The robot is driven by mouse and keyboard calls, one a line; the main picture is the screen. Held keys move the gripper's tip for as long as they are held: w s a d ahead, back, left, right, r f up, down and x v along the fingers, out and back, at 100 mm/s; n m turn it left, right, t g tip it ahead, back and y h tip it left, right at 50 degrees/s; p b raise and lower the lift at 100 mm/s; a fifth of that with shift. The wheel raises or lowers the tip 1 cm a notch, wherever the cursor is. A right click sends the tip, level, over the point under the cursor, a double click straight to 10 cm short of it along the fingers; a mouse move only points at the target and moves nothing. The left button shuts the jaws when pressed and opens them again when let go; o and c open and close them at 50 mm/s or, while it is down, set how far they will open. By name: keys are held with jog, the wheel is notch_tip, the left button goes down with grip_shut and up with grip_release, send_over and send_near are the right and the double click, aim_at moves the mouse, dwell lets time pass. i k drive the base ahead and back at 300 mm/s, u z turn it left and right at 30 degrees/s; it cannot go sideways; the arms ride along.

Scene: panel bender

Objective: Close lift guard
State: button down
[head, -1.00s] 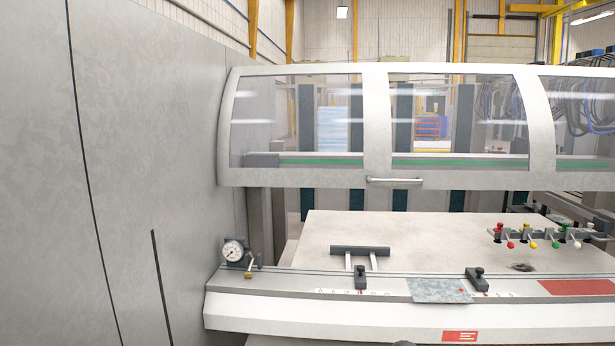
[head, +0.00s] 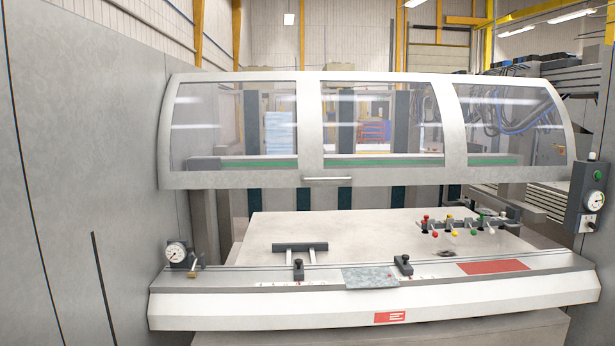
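The lift guard (head: 310,130) is a pale metal frame with three clear windows, in the middle of the head view. It is raised, with an open gap between its bottom edge and the machine's table. A horizontal bar handle (head: 328,179) sits on its lower rail, left of centre. My gripper is not in view.
The machine's bed (head: 340,230) lies under the guard, with a gauge (head: 177,254) at its left end. Coloured levers (head: 455,229) stand on the right, and a metal sheet (head: 371,278) lies on the front ledge. A grey wall (head: 80,180) closes the left side. A control box (head: 590,197) hangs at right.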

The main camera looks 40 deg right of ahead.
aim_at(310, 173)
jog(key=z, duration=0.05)
jog(key=i, duration=1)
jog(key=u, duration=0.05)
